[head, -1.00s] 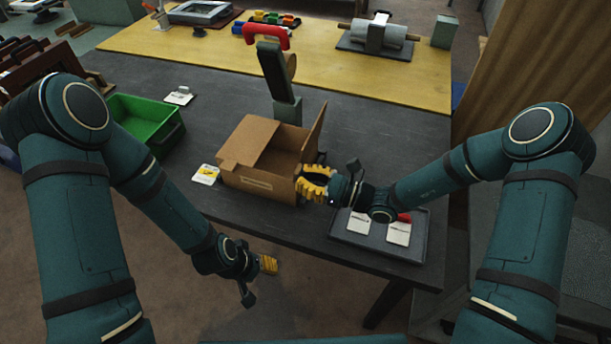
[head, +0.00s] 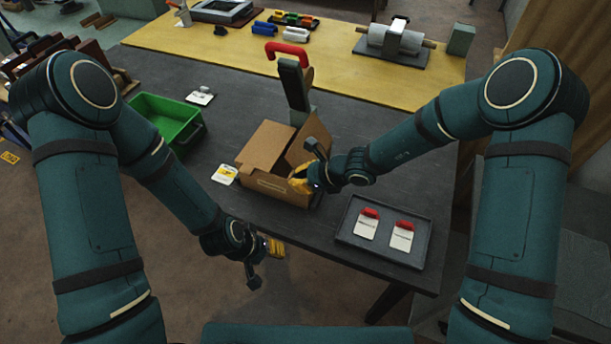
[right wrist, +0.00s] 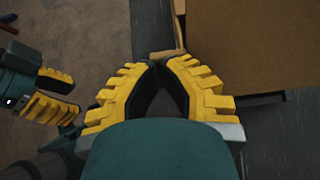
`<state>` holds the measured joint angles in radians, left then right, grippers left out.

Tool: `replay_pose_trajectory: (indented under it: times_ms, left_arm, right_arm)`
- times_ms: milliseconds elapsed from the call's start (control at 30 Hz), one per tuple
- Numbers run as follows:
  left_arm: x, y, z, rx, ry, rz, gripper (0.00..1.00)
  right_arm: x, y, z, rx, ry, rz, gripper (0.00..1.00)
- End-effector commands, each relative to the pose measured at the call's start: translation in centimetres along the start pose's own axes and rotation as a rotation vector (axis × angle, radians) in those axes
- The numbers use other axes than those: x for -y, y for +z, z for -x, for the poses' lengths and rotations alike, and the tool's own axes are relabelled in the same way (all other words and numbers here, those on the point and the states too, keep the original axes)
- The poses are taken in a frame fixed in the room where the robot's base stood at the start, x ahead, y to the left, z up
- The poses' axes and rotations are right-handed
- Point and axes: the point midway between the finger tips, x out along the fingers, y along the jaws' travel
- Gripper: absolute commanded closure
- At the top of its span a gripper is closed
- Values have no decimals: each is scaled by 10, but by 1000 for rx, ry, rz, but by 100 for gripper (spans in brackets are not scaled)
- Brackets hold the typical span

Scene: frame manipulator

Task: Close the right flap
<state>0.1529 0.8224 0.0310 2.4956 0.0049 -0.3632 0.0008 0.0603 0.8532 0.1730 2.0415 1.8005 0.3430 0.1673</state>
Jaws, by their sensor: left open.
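A brown cardboard box (head: 282,187) stands on the dark table near its front edge. Its left flap (head: 266,146) lies folded over the top. Its right flap (head: 311,141) stands up, leaning inward over the opening. My right gripper (head: 300,180) is at the box's front right, by the base of the right flap; contact cannot be told. In the right wrist view its yellow fingertips (right wrist: 159,62) meet with nothing between them, beside the cardboard (right wrist: 255,45). My left gripper (head: 276,249) is open and empty, low in front of the table edge; it also shows in the right wrist view (right wrist: 50,95).
A black tray (head: 345,222) with two white red-topped cards lies right of the box. A green bin (head: 165,112) and a yellow-white card (head: 225,174) are to the left. The yellow table section (head: 340,70) lies beyond.

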Motion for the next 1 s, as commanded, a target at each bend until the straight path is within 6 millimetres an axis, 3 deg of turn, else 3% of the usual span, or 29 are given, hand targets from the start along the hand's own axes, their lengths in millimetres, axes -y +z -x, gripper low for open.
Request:
replay_pose_trajectory:
  times_ms: [133, 1000]
  left_arm:
    - [0, 0, 1, 0, 0, 0, 53]
    - [19, 7, -55, 0, -11, 1, 53]
  right_arm:
    - [0, 3, -8, -103, 0, 3, 100]
    - [0, 2, -54, -93, 1, 1, 100]
